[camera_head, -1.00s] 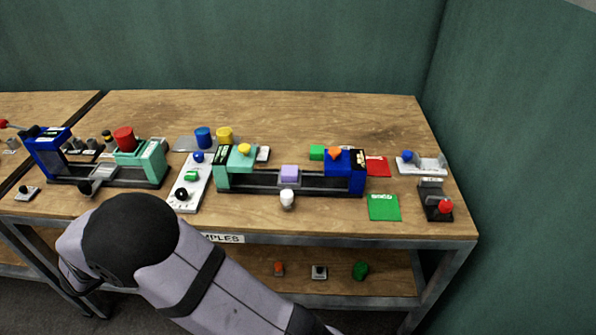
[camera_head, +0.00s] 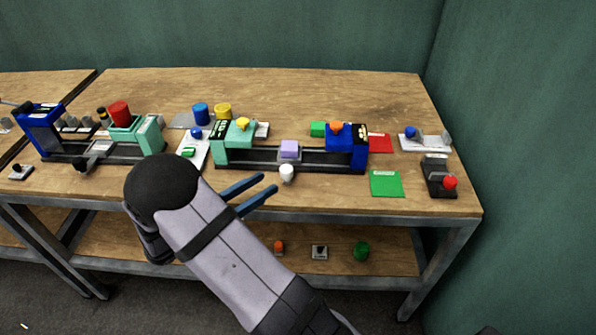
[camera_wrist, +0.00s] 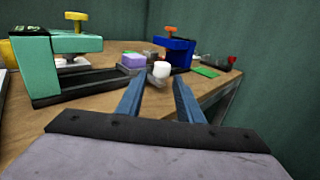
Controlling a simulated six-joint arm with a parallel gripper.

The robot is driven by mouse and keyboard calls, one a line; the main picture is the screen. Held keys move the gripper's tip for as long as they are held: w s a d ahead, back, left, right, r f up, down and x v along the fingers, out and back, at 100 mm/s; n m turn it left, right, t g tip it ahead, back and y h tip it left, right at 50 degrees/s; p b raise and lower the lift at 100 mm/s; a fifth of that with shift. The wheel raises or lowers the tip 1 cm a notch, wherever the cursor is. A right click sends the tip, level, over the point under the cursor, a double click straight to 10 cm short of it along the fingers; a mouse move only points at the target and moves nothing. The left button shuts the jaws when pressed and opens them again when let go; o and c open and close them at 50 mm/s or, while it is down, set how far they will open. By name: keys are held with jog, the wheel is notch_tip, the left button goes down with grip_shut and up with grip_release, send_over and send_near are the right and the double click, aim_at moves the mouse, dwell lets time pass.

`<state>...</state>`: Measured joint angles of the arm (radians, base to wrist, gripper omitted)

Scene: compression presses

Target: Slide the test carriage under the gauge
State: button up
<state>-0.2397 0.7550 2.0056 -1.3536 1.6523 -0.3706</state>
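The test carriage (camera_head: 289,158) sits on a dark rail near its middle. It carries a lavender block (camera_head: 289,148) and has a white knob (camera_head: 287,173) on its front side. A teal station (camera_head: 220,150) with a yellow knob stands at the rail's left end, and a blue station (camera_head: 360,160) with an orange knob at its right end. I cannot tell which is the gauge. My gripper (camera_head: 268,183) is open and empty, left of and in front of the white knob. In the wrist view the knob (camera_wrist: 161,70) appears just beyond the open fingertips (camera_wrist: 158,82).
A second rail with blue and teal stations stands at left, with a red cylinder (camera_head: 119,114) on top. A white control panel (camera_head: 192,152) lies between the rails. A green pad (camera_head: 386,184) and a black box with a red button (camera_head: 450,182) are at right. The table's front edge is close.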

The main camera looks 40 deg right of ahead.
jog(key=shift+s+d, duration=0.15)
jog(key=shift+s, duration=0.05)
jog(key=shift+d, duration=0.45)
jog(key=d+p, duration=0.1)
jog(key=d, duration=1)
grip_shut()
jog(key=w+a, duration=0.8)
jog(key=w, duration=0.1)
jog(key=shift+a, duration=0.4)
grip_release()
jog(key=shift+a, duration=0.1)
